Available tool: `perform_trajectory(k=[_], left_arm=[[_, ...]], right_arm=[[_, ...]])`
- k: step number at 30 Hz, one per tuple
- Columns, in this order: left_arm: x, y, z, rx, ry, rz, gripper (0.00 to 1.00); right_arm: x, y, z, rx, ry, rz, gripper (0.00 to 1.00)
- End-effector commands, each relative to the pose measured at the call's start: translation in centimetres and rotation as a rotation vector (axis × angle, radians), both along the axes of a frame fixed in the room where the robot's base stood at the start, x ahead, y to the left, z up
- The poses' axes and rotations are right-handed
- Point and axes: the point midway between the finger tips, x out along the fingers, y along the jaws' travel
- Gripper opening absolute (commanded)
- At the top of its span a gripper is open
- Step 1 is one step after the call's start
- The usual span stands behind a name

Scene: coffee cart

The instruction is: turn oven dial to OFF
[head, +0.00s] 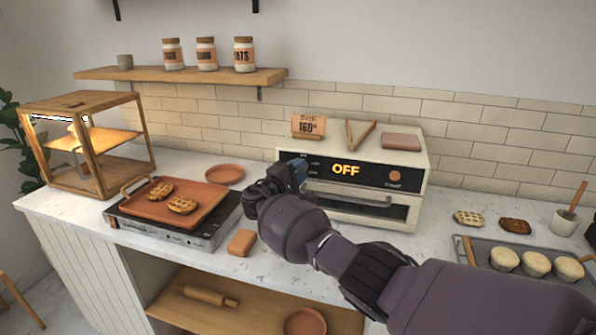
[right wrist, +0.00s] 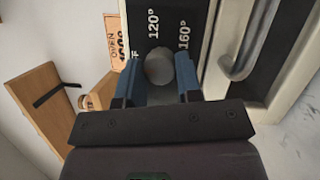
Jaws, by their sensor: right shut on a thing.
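The oven (head: 405,210) is a cream box on the counter with a black front panel. Its display (head: 345,170) reads OFF in orange. The round grey oven dial (right wrist: 159,66) shows in the right wrist view, with the markings 120° and 160° around it. My right gripper (head: 297,168) is at the left end of the panel, its blue fingers shut on the dial. In the head view the gripper hides the dial. The dial's pointer is not clear. My left gripper is not in view.
A wooden sign (head: 309,126) reading 160° stands on the oven with tongs (head: 360,136) and a folded cloth (head: 401,141). The oven door handle (right wrist: 237,68) is close right of my fingers. A griddle (head: 185,228) with waffles is to the left.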

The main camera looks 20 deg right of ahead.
Motion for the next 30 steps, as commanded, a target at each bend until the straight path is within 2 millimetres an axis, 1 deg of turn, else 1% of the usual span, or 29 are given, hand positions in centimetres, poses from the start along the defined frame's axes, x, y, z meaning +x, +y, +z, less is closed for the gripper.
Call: perform_trajectory(k=[12, 13, 17, 18, 26, 30], left_arm=[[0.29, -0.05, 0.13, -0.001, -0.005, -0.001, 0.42], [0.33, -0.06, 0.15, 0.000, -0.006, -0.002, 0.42], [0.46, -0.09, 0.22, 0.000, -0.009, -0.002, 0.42], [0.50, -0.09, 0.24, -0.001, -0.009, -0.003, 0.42], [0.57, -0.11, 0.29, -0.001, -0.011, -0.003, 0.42], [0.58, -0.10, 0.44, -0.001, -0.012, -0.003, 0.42]], right_arm=[[0.02, 0.01, 0.02, -0.006, 0.004, 0.002, 0.09], [0.02, 0.01, 0.02, -0.006, 0.004, 0.002, 0.36], [0.01, 0.02, 0.01, -0.006, 0.004, 0.002, 0.56], [0.02, 0.01, 0.02, -0.006, 0.003, 0.001, 0.58], [-0.04, 0.09, 0.00, -0.004, 0.003, 0.001, 0.58], [-0.57, 0.93, -0.09, -0.004, 0.003, 0.004, 0.58]])
